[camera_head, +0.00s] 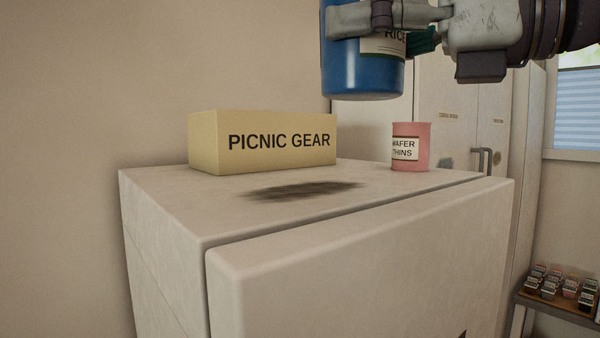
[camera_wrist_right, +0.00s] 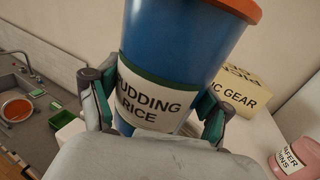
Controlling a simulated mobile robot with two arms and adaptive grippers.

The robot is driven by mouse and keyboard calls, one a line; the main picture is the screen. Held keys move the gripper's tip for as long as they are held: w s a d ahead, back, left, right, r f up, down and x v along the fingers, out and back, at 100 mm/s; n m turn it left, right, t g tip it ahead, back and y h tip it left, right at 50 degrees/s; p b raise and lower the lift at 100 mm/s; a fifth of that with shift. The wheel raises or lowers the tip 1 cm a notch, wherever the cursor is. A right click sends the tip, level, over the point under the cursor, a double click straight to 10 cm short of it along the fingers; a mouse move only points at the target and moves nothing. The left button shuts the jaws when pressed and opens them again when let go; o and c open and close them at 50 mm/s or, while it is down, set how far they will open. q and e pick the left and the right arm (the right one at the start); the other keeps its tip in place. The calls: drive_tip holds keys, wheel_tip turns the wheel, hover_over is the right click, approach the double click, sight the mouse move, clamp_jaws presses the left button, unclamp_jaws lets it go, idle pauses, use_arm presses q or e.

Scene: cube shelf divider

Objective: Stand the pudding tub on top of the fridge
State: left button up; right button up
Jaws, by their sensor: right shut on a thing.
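The pudding tub (camera_head: 362,72) is a blue cylinder with a cream label, held upright in the air above the right part of the fridge top. In the right wrist view the tub (camera_wrist_right: 180,42) shows an orange lid and a label reading "PUDDING RICE". My right gripper (camera_head: 392,16) is shut on the tub, with its fingers (camera_wrist_right: 155,105) on both sides of it. The tub's bottom is clear of the fridge. The white fridge (camera_head: 360,262) has a flat top with a dark smudge (camera_head: 300,190) near the middle. My left gripper is in neither view.
A yellow "PICNIC GEAR" box (camera_head: 262,143) stands at the back left of the fridge top. A pink "WAFER THINS" tin (camera_head: 410,147) stands at the back right. Between and in front of them the top is bare. A sink counter (camera_wrist_right: 25,92) shows in the right wrist view.

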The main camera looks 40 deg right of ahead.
drive_tip(key=shift+w+f, duration=0.1)
drive_tip(key=shift+w, duration=0.15)
drive_tip(key=w+f, duration=0.2)
drive_tip(key=w, duration=0.1)
drive_tip(key=w+d+f+p, duration=0.1)
drive_tip(key=w+f, duration=0.1)
drive_tip(key=w, duration=0.2)
drive_tip(key=w+d+f, duration=0.1)
drive_tip(key=w+f, duration=0.1)
drive_tip(key=w, duration=0.2)
drive_tip(key=shift+w+d+f, duration=0.1)
drive_tip(key=shift+w+f, duration=0.05)
drive_tip(key=shift+f, duration=0.2)
wheel_tip(320, 180, down, 3)
drive_tip(key=shift+f+b, duration=0.1)
drive_tip(key=shift+b, duration=0.6)
drive_tip(key=shift+f, duration=0.35)
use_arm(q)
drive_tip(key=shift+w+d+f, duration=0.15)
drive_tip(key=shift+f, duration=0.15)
use_arm(e)
drive_tip(key=shift+f, duration=0.1)
